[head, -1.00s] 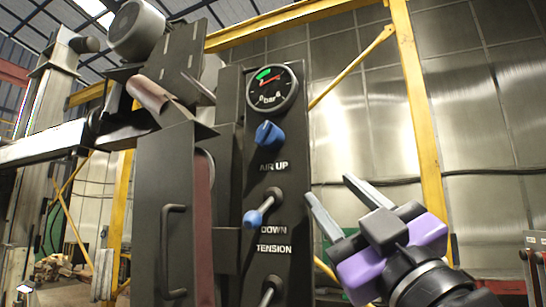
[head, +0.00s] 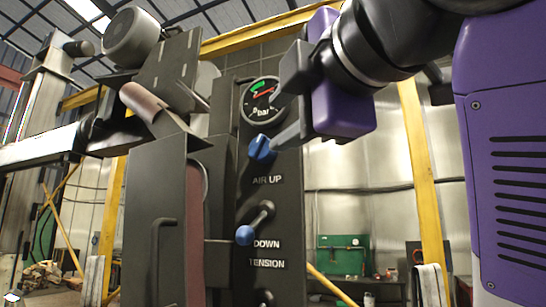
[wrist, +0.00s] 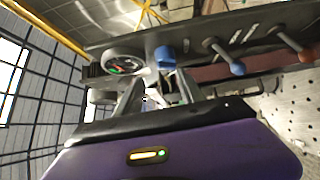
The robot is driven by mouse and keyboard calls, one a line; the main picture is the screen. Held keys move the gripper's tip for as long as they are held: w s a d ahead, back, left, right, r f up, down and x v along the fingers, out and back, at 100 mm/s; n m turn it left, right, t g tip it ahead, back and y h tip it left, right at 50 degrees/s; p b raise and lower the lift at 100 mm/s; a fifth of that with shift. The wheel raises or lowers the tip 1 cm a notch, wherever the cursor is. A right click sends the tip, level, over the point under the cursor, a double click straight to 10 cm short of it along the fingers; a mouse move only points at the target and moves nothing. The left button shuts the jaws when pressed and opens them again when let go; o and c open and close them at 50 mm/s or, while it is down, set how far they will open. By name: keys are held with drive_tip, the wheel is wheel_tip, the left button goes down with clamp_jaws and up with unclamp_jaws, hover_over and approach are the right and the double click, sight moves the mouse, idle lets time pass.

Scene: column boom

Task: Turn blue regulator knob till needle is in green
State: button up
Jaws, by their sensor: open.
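The blue regulator knob (head: 262,148) sits on the dark panel under the gauge, above the words AIR UP. It also shows in the wrist view (wrist: 165,57), just beyond my fingertips. The round gauge (head: 259,102) has a green arc at its upper left and a red needle; the needle seems to point right of the green, but it is small and a finger covers the gauge's right edge. My gripper (head: 282,117) is open and empty, in front of the panel to the knob's right. Whether a finger touches the knob I cannot tell.
Below the knob is a lever with a blue ball (head: 245,235), above the DOWN label. A dark cabinet with a handle (head: 160,262) stands left of the panel. A yellow post (head: 415,150) and a green box (head: 341,255) are behind on the right.

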sight(263, 150)
drive_tip(key=shift+n, duration=0.3)
drive_tip(key=shift+f+p+x, duration=0.25)
drive_tip(key=shift+p+x, duration=0.25)
drive_tip(key=shift+x, duration=0.8)
drive_tip(key=shift+f+p+x, duration=0.2)
drive_tip(key=shift+p+x, duration=0.35)
drive_tip(key=shift+x, duration=0.75)
drive_tip(key=shift+f+p+x, duration=0.25)
drive_tip(key=shift+p+x, duration=0.25)
drive_tip(key=shift+x, duration=0.8)
drive_tip(key=shift+w+d, duration=0.15)
drive_tip(key=shift+d, duration=0.05)
clamp_jaws()
drive_tip(key=shift+f+b, duration=0.2)
drive_tip(key=shift+b, duration=0.2)
